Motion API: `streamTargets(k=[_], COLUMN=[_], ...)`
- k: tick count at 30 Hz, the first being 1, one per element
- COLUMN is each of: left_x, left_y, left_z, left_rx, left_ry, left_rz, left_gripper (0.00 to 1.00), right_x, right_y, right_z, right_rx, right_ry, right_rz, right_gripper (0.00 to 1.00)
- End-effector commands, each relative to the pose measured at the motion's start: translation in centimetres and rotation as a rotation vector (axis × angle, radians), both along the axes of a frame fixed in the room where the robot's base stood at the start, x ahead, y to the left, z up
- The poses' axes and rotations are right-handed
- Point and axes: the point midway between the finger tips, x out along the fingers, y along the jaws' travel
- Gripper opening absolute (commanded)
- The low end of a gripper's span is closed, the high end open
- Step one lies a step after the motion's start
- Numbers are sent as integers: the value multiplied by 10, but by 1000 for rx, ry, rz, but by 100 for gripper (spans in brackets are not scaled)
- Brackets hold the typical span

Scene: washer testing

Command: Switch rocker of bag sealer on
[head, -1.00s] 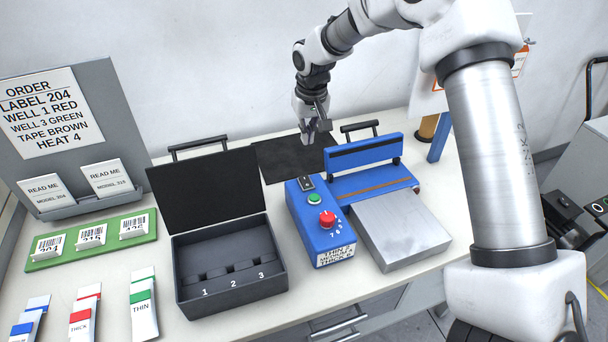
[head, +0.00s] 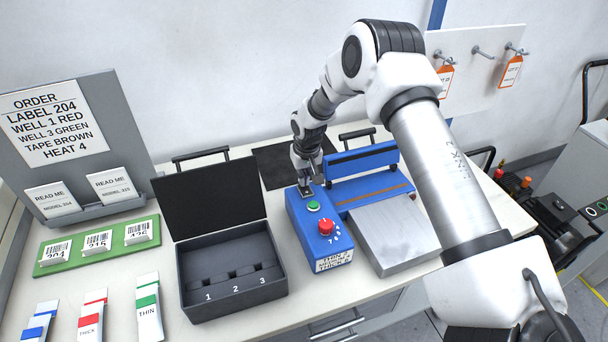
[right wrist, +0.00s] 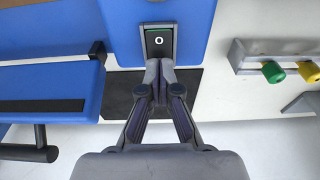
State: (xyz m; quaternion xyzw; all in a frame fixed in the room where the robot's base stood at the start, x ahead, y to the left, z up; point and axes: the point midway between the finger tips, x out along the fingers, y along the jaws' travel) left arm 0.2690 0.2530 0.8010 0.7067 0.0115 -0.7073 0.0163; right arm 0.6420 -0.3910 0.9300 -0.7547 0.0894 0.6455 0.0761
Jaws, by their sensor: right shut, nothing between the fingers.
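The blue bag sealer (head: 322,232) stands on the table, with a green button (head: 313,206) and a red knob (head: 326,227) on its control box. Its dark rocker (right wrist: 158,43) shows in the right wrist view, with a white O mark and a green strip along its far edge. My right gripper (head: 305,189) is shut and empty, pointing down at the rocker end of the box. In the right wrist view its fingertips (right wrist: 160,65) overlap the rocker's near end; I cannot tell whether they touch it. In the head view the gripper hides most of the rocker. My left gripper is not in view.
The sealer's blue jaw bar (head: 362,158) and metal plate (head: 395,235) lie to the right of the box. An open black case (head: 235,300) stands to its left. A dark mat (head: 272,165) lies behind. Label cards and strips fill the table's left side.

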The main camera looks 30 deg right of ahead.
Motion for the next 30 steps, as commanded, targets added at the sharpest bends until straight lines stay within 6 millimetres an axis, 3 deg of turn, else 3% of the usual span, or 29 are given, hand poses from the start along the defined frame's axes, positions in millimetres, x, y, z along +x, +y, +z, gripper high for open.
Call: streamTargets(k=[10, 14, 30], left_x=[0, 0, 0], left_y=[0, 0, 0], left_z=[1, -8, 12], left_rx=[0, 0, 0], left_ry=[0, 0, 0], left_rz=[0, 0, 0], left_gripper=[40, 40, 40], right_x=[1, 1, -13], right_y=[0, 0, 3], right_z=[-4, -16, -8], right_rx=[0, 0, 1], right_ry=[0, 1, 9], right_rz=[0, -1, -1], right_gripper=[0, 0, 0])
